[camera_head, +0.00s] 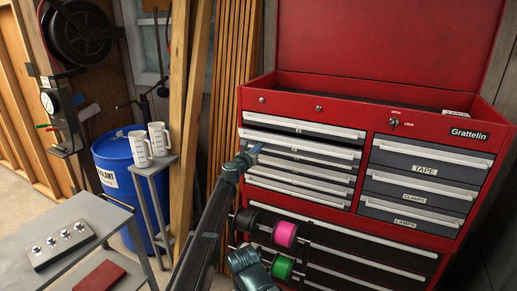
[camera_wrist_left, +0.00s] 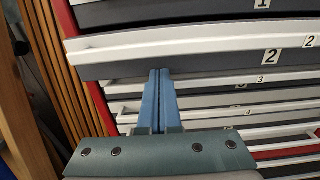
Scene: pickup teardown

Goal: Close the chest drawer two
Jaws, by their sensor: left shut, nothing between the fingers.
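The red tool chest (camera_head: 350,115) stands at right with its lid up. Drawer two (camera_head: 300,144), second from the top in the left column, has a grey front and a pale handle strip. It stands out a little beyond the drawers below. In the left wrist view drawer two (camera_wrist_left: 190,56), labelled 2, spans the upper part. My left gripper (camera_head: 249,150) is at the left end of its front. The gripper's blue fingers (camera_wrist_left: 160,76) are shut and empty, with tips close to its lower edge; I cannot tell whether they touch.
Pink (camera_head: 285,234) and green (camera_head: 282,267) rolls hang before the lower chest. A blue barrel (camera_head: 118,172), a small stand with two white mugs (camera_head: 141,148) and a grey table (camera_head: 20,250) are at left. Wooden posts (camera_head: 190,110) stand beside the chest.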

